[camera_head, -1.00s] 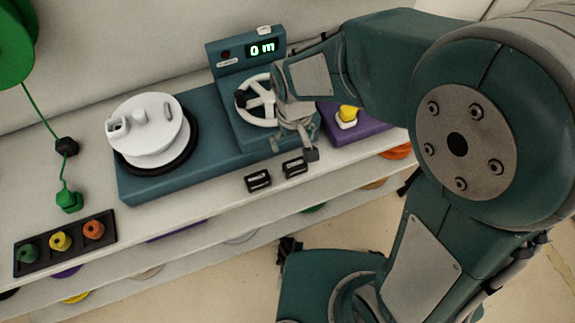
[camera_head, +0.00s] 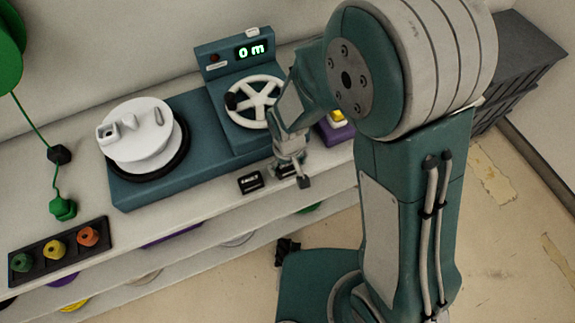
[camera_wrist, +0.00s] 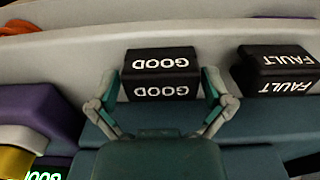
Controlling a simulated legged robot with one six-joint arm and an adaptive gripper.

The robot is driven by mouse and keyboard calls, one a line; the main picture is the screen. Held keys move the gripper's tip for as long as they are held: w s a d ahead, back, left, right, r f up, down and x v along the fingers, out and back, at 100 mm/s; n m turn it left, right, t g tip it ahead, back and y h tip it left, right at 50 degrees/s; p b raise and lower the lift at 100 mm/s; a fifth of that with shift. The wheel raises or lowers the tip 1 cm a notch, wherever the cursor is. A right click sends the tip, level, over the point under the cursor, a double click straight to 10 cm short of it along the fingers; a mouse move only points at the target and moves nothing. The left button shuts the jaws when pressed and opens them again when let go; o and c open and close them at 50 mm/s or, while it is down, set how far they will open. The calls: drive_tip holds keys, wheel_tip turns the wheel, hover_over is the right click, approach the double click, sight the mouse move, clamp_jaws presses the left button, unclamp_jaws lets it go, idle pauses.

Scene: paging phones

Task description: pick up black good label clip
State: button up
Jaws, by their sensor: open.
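The black GOOD label clip (camera_wrist: 161,74) sits on the shelf in the wrist view, with white lettering on two faces. My gripper (camera_wrist: 161,103) is open, with one finger on each side of the clip's near part; I cannot tell whether they touch it. In the head view my gripper (camera_head: 294,178) is low over the shelf's front edge and partly hides the GOOD clip (camera_head: 285,171). The black FAULT label clip (camera_wrist: 278,70) lies to the right in the wrist view and just left of my gripper in the head view (camera_head: 250,182).
A teal machine (camera_head: 200,125) with a white reel, handwheel and "0 m" display stands behind the clips. A purple block (camera_head: 336,133) with a yellow part is to the right. A black tray (camera_head: 18,274) of coloured knobs is at the left.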

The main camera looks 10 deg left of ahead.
drive_tip(key=shift+c, duration=0.3)
drive_tip(key=shift+a, duration=0.1)
drive_tip(key=c, duration=0.6)
drive_tip(key=shift+r, duration=0.6)
wheel_tip(320, 180, up, 2)
drive_tip(key=shift+r, duration=0.15)
drive_tip(key=shift+s+d+r, duration=1.45)
drive_tip(key=shift+d+r, duration=0.1)
drive_tip(key=shift+d, duration=0.25)
drive_tip(key=shift+s+d+r, duration=1.45)
drive_tip(key=shift+d+r, duration=0.15)
drive_tip(key=shift+d, duration=0.2)
drive_tip(key=shift+s+d+r, duration=1.45)
drive_tip(key=shift+d+r, duration=0.1)
drive_tip(key=shift+d, duration=0.25)
